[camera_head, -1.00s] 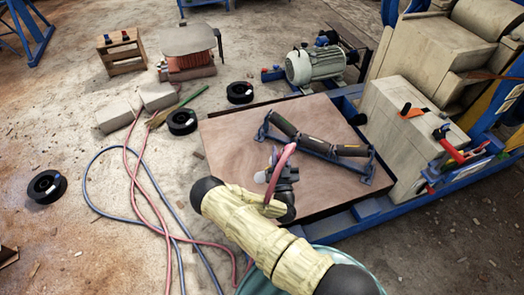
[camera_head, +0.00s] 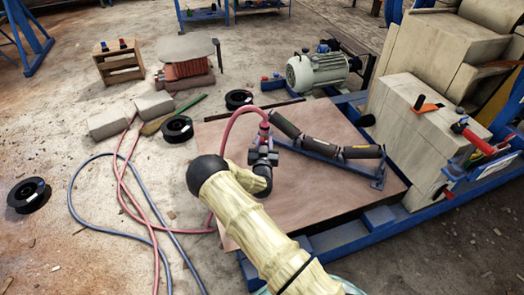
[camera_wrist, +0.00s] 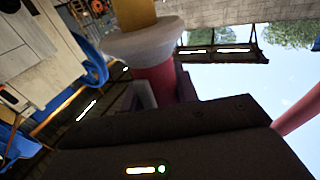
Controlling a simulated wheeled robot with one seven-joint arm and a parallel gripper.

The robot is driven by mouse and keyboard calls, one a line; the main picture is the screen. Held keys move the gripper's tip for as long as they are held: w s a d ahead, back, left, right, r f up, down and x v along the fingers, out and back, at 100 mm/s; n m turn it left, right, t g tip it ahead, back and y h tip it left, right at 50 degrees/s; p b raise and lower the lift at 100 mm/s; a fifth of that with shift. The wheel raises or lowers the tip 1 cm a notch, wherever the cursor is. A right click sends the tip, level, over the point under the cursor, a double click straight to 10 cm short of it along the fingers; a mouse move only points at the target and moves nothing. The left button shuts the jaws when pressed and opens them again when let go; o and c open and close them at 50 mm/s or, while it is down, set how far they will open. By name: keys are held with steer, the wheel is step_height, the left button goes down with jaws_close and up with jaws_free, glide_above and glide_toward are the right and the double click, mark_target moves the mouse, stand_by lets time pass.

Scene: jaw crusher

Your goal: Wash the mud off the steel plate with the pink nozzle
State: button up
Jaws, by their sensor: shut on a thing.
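My gripper (camera_head: 263,158) is shut on the pink nozzle (camera_head: 264,131), above the large brown sheet. A red-pink hose loops from the nozzle to the left and down. In the wrist view the nozzle (camera_wrist: 154,84) shows a pink body, a wide white collar and a yellow part beyond it; the dark gripper body (camera_wrist: 170,140) hides its lower end. No water is seen coming out. A flat grey-brown plate (camera_head: 187,47), probably the steel plate, lies farther back on the left, on a red block. Mud on it cannot be made out.
The brown sheet (camera_head: 300,200) carries a roller bracket (camera_head: 335,150) just right of my gripper. A grey motor (camera_head: 318,70) and the crusher's pale blocks (camera_head: 425,120) stand right. Hoses (camera_head: 120,185), black reels (camera_head: 177,128) and concrete blocks (camera_head: 117,121) lie left.

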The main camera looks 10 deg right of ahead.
steer(key=shift+w+a+f+b, duration=0.25)
steer(key=shift+w+f+b, duration=0.3)
steer(key=shift+w, duration=0.2)
steer(key=shift+r, duration=0.1)
steer(key=shift+s, duration=0.1)
steer(key=shift+s+d+r+p, duration=0.1)
steer(key=shift+s+d+p, duration=0.1)
steer(key=shift+s+p, duration=0.5)
steer(key=shift+s+d+p, duration=0.8)
steer(key=shift+s+p, duration=1.2)
steer(key=shift+s, duration=2.15)
steer(key=shift+s+a+b, duration=0.55)
steer(key=shift+s+a, duration=0.4)
steer(key=shift+a, duration=3.9)
steer(key=w+a+b, duration=0.2)
steer(key=w+b, duration=0.3)
steer(key=w, duration=0.4)
steer(key=shift+w, duration=0.4)
